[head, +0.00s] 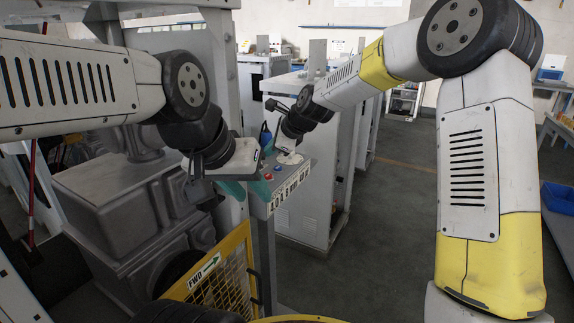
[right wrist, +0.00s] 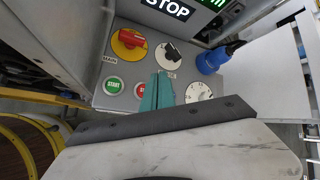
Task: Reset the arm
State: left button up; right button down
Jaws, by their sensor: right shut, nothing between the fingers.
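My left gripper (head: 247,189) is the lower one in the head view. Its two teal fingers look spread apart, with nothing visible between them, in front of the control panel. My right gripper is beyond it in the head view, over the control panel (head: 293,180), with its fingers not clearly seen there. In the right wrist view my right gripper (right wrist: 165,90) is shut and empty, its teal fingers together in front of the panel. I cannot tell whether they touch it. They partly cover a red button (right wrist: 141,90).
The panel carries a red-and-yellow main switch (right wrist: 130,40), a black selector (right wrist: 172,52), a green START button (right wrist: 113,85) and a white dial (right wrist: 198,92). A blue part (right wrist: 212,60) sits beside it. A yellow mesh guard (head: 225,275) stands in front. Open floor (head: 395,190) lies right.

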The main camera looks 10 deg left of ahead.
jog(key=s+d+r+n+h, duration=0.2)
jog(key=s+d+r+n, duration=0.25)
jog(key=s+d, duration=0.4)
jog(key=s+d+r+n+h, duration=0.1)
jog(key=s+d+r+n, duration=0.4)
jog(key=d, duration=0.6)
jog(key=s+d+f+n+h, duration=0.1)
jog(key=s+d+n, duration=0.2)
jog(key=s+d, duration=0.3)
jog(key=s+d+f+n+h, duration=0.1)
jog(key=s+d+n, duration=0.3)
jog(key=s, duration=0.9)
jog(key=d+f, duration=0.1)
jog(key=d, duration=0.1)
jog(key=shift+d, duration=0.3)
jog(key=shift+w+a+n, duration=0.1)
jog(key=shift+w+n, duration=0.1)
jog(key=shift+n, duration=0.15)
